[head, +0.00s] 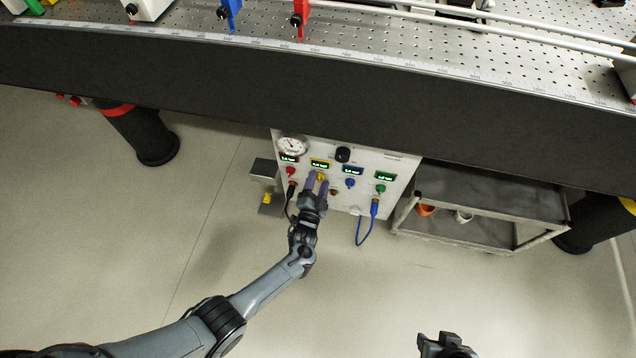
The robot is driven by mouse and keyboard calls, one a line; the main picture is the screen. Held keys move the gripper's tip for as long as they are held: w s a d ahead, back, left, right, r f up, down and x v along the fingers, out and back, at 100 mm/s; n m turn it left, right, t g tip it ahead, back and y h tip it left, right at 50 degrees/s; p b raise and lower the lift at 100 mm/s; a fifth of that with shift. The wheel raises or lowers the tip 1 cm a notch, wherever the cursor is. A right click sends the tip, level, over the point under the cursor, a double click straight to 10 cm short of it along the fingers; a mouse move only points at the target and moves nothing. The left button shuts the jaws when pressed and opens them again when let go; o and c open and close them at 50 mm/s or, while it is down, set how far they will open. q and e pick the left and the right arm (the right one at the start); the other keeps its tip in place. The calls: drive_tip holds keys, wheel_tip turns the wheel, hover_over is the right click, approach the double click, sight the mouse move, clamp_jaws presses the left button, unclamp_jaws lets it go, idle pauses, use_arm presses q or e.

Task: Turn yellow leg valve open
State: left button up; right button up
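The white control panel (340,200) stands under the front edge of the optical bench. It carries a row of coloured valve knobs below small displays. The yellow valve knob (321,177) sits under the yellow-framed display (319,163), second from the left. My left gripper (317,180) is at the yellow knob, with its two purple-grey fingers on either side of it. The fingers partly hide the knob, and I cannot tell whether they touch it. My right gripper (447,345) is low in the picture at the bottom edge, away from the panel, its fingers too unclear to judge.
The red knob (290,171), blue knob (350,183) and green knob (380,189) flank the yellow one. A gauge (291,146) and black knob (343,154) are above. A blue cable (364,228) hangs right. A grey cart (480,205) stands right; floor in front is clear.

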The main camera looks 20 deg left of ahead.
use_arm(q)
drive_tip(key=shift+r, duration=0.1)
drive_tip(key=shift+s+d+r+p, duration=0.1)
drive_tip(key=shift+s+p, duration=0.3)
drive_tip(key=shift+s, duration=0.1)
drive_tip(key=s+d+p, duration=0.1)
drive_tip(key=s+p, duration=0.3)
drive_tip(key=s, duration=0.5)
drive_tip(key=shift+s+d, duration=0.2)
drive_tip(key=shift+s, duration=0.15)
drive_tip(key=shift+p, duration=0.3)
